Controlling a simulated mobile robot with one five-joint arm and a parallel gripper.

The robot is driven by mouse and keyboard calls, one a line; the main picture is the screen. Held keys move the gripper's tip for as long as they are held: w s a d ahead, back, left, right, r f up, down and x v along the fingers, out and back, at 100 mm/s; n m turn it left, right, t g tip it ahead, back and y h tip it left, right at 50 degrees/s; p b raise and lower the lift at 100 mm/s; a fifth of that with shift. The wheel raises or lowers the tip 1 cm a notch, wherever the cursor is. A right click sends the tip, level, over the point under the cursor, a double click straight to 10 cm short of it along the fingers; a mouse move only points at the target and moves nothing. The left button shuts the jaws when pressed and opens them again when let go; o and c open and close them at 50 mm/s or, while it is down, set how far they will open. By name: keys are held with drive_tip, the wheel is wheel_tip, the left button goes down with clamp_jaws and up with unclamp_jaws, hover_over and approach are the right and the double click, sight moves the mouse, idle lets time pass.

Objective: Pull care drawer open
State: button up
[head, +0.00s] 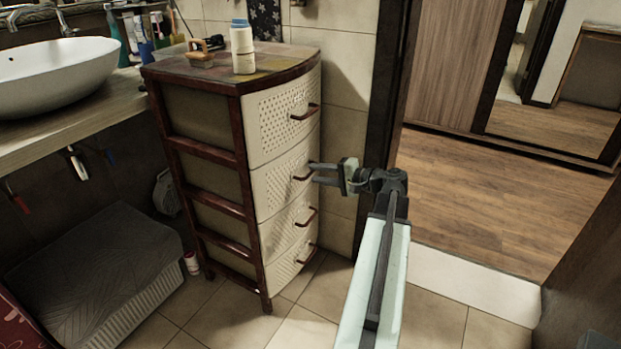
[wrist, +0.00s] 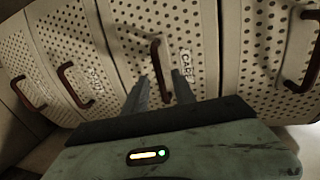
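The care drawer (head: 282,167) is the second from the top in a cream perforated drawer unit and looks shut. Its brown handle (head: 303,176) is at the right of its front. In the wrist view, the handle (wrist: 159,70) is a curved bar beside a small label (wrist: 185,62) that seems to read "CARE". My gripper (head: 316,172) is at this handle, level with the second drawer. In the wrist view, the two fingers of my gripper (wrist: 162,85) are apart, with the handle's end between them. They do not appear closed on it.
Other drawers with similar handles lie above (head: 306,112) and below (head: 307,217). A white bottle (head: 242,50) and a brush (head: 201,52) stand on the unit's top. A sink (head: 55,72) and a grey-lidded basket (head: 95,262) are at left. Tiled floor is clear in front.

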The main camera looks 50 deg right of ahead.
drive_tip(key=shift+x, duration=1.45)
drive_tip(key=shift+s, duration=0.1)
clamp_jaws()
